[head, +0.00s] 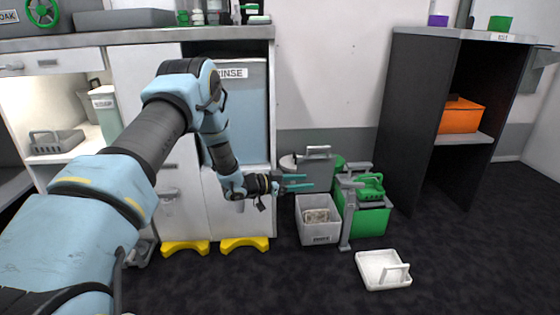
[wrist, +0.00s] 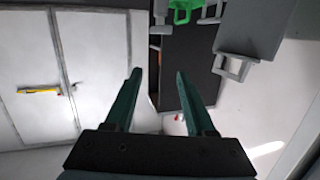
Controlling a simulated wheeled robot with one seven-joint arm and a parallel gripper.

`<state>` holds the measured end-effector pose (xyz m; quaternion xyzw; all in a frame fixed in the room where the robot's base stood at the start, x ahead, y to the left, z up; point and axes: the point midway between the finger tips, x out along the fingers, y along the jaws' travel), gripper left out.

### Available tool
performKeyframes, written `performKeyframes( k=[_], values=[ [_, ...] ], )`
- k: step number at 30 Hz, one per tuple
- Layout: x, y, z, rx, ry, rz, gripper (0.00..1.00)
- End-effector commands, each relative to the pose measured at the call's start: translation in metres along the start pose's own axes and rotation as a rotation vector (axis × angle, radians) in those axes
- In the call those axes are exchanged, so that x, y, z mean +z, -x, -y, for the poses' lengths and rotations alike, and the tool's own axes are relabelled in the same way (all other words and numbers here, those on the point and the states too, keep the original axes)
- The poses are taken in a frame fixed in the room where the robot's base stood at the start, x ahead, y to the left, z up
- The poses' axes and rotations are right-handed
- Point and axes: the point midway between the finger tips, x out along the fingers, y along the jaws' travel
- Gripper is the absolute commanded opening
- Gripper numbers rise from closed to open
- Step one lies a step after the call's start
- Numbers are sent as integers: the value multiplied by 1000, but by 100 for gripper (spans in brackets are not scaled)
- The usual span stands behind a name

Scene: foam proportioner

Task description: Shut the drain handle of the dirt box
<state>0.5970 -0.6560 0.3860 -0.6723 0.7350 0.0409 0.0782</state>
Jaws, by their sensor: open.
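My gripper (head: 308,182) is open and empty, with its two teal fingers pointing right. It is beside the grey machine with the handle (head: 317,152) and above an open light grey box (head: 318,232) on the floor. That box has a small label too small to read and a beige item inside. A green box (head: 372,222) with a green handled piece stands right of it, behind a grey post. I cannot tell which is the dirt box, and no drain handle is clear. In the wrist view my fingers (wrist: 156,72) are apart with nothing between them.
A white handled tray (head: 383,274) lies on the dark floor at front right. A dark shelf unit (head: 402,120) holds an orange bin (head: 461,115). A counter with the RINSE bin (head: 238,110) is at left, with yellow feet (head: 245,244) below. The floor at right is clear.

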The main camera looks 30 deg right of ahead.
Motion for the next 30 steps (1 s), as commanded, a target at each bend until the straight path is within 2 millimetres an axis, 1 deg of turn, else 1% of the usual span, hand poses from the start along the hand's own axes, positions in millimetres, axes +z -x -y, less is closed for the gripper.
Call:
performKeyframes(
  k=[1, 3, 9, 12, 19, 30],
  values=[
    [-9, 6, 7, -25, 0, 14, 55],
    [-16, 13, 16, -58, 0, 36, 55],
    [-32, 35, 40, -149, 7, 99, 55],
    [-38, 43, 48, -184, 13, 123, 55],
    [-43, 55, 58, -227, 20, 154, 55],
    [-44, 57, 60, -234, 21, 159, 55]
  ],
)
